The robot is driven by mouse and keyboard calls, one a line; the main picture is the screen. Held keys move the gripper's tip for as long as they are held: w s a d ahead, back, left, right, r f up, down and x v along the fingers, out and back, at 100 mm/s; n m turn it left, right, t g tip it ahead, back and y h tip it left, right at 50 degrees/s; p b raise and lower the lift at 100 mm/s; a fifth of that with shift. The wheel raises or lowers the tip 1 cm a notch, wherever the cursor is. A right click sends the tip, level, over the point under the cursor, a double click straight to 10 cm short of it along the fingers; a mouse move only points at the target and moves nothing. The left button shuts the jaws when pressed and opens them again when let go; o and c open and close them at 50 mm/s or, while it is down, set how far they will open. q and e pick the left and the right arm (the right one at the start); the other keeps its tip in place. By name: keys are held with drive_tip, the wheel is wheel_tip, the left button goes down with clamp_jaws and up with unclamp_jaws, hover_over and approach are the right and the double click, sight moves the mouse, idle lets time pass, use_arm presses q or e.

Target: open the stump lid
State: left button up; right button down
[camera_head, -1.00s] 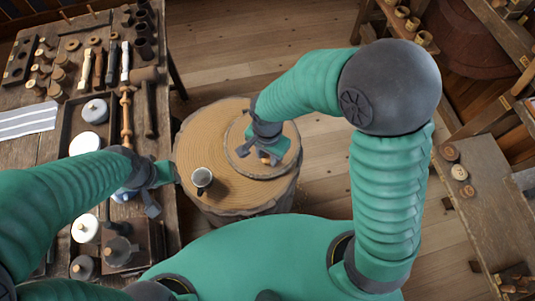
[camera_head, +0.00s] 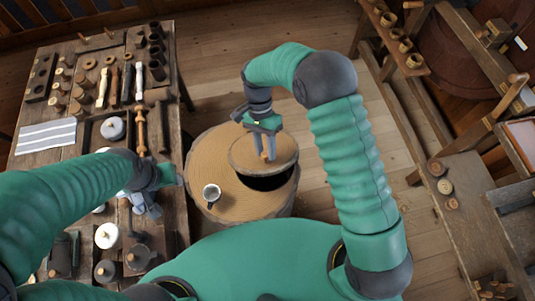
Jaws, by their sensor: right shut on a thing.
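The stump (camera_head: 215,165) stands on the floor in the middle, with a round wooden lid (camera_head: 285,150) at its top right. My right gripper (camera_head: 266,150) is shut on the lid's small knob (camera_head: 271,157). The lid sits away from its hole, and a dark opening (camera_head: 266,183) shows below the lid's near edge. I cannot tell how high the lid is above the stump. My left gripper (camera_head: 147,205) is over the right edge of the left workbench; its jaws are too unclear to read.
The left workbench (camera_head: 40,135) carries spools, tools and white-topped jars (camera_head: 108,236). A bench with wooden discs (camera_head: 445,187) is at the right. Floor (camera_head: 320,180) right of the stump is clear.

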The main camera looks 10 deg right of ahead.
drive_tip(key=shift+w+r+g+p, duration=0.3)
drive_tip(key=shift+w+r+g, duration=0.4)
drive_tip(key=shift+w+r, duration=0.35)
drive_tip(key=c, duration=1.3)
unclamp_jaws()
drive_tip(key=shift+w, duration=0.1)
drive_tip(key=shift+o, duration=1.2)
drive_tip(key=shift+a+f, duration=0.1)
drive_tip(key=shift+a, duration=0.05)
drive_tip(key=p+v, duration=0.1)
drive_tip(key=v, duration=1.1)
drive_tip(key=shift+w+f, duration=0.15)
drive_tip(key=shift+w, duration=0.05)
